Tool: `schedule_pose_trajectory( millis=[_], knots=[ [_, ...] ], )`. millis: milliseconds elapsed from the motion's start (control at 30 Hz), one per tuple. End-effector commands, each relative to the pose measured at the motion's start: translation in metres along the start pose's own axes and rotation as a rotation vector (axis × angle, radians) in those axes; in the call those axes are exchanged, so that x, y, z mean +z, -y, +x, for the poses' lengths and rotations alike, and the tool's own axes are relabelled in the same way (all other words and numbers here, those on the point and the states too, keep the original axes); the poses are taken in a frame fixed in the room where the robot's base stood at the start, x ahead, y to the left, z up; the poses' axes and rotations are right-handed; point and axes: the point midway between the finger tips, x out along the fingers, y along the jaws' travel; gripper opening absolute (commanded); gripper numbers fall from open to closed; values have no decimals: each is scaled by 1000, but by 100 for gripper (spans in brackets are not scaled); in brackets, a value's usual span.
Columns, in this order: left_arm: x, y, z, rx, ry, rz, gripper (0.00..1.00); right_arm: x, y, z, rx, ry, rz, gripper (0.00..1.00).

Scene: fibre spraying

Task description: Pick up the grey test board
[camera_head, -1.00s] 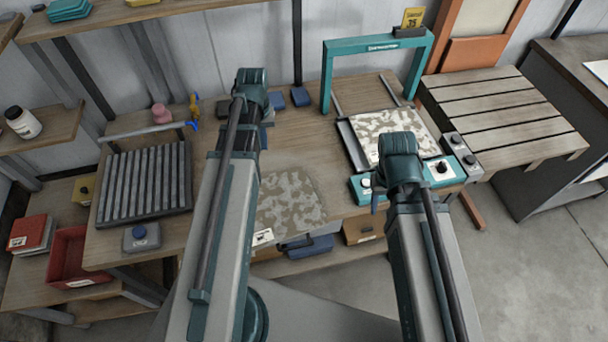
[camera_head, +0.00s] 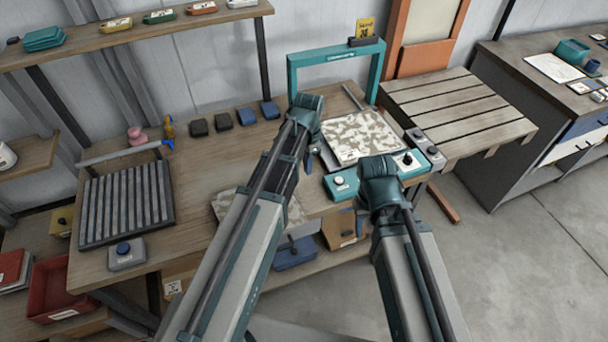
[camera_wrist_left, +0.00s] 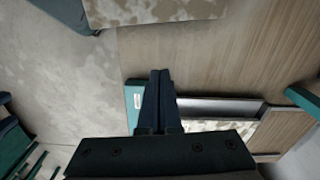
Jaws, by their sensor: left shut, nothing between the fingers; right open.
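A mottled grey-brown board (camera_head: 228,205) lies on the workbench near its front edge, partly hidden behind my left arm. A mottled board also shows at the top of the left wrist view (camera_wrist_left: 150,9). A paler mottled board (camera_head: 360,138) lies in the teal-framed station to the right. My left gripper (camera_wrist_left: 160,73) is shut and empty, above the bench close to the station's left side and away from the grey-brown board. My right gripper (camera_head: 361,221) is open, in front of the station's control panel; its fingers are mostly hidden by the wrist.
The teal arch (camera_head: 335,57) stands over the back of the station. A slatted table (camera_head: 456,108) stands right. Bare bench lies between rack and board.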

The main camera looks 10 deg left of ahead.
Motion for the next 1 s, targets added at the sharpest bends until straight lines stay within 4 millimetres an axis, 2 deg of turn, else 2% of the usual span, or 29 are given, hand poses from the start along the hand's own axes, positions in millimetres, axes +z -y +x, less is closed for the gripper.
schedule_pose_trajectory(
  millis=[767, 833, 1000],
  knots=[
    [0, 0, 103, 0, 0, -2, 0, -6, 10, 103, 0, 0, 0, 50],
    [18, -2, 94, 0, 0, -4, 0, -5, 9, 94, 0, 0, 0, 50],
    [38, -1, 94, 0, 0, -3, 0, -5, 9, 93, 0, 0, 0, 50]
  ],
)
